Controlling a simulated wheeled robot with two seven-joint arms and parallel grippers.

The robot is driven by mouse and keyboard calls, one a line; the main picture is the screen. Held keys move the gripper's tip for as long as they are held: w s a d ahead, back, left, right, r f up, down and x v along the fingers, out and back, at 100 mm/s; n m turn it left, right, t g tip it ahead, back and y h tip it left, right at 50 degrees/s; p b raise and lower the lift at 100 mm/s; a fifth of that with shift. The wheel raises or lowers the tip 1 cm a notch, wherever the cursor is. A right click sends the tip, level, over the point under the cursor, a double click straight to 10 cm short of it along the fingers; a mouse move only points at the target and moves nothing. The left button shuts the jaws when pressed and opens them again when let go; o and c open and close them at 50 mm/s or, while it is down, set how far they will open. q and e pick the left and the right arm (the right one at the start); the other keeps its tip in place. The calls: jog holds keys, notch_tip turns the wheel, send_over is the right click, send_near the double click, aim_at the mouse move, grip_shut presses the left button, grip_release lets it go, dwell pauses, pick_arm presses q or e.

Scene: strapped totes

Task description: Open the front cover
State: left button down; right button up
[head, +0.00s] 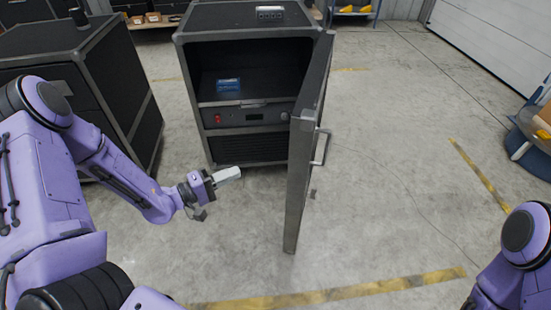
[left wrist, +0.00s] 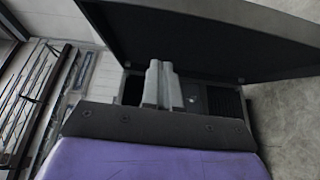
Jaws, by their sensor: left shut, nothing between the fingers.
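The front cover (head: 305,140) is a tall grey door hinged at the right side of a dark cabinet (head: 250,15). It stands swung wide open, edge toward me, with its handle (head: 321,148) on the right face. My left gripper (head: 232,174) is shut and empty, in front of the cabinet and left of the cover, apart from both in the head view. Its closed fingers (left wrist: 162,85) show in the left wrist view, with the dark inner face of the cover (left wrist: 210,40) beyond. My right gripper is out of view; only part of that arm shows at lower right.
Inside the cabinet are a blue box (head: 228,85) on a shelf and a panel with a red switch (head: 217,119). Another dark cabinet (head: 120,85) stands at left. Floor right of the cover is clear, with yellow tape (head: 480,175).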

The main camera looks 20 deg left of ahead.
pick_arm(q)
jog(key=w+d, duration=0.8)
jog(key=d, duration=0.2)
jog(key=shift+w+d, duration=0.15)
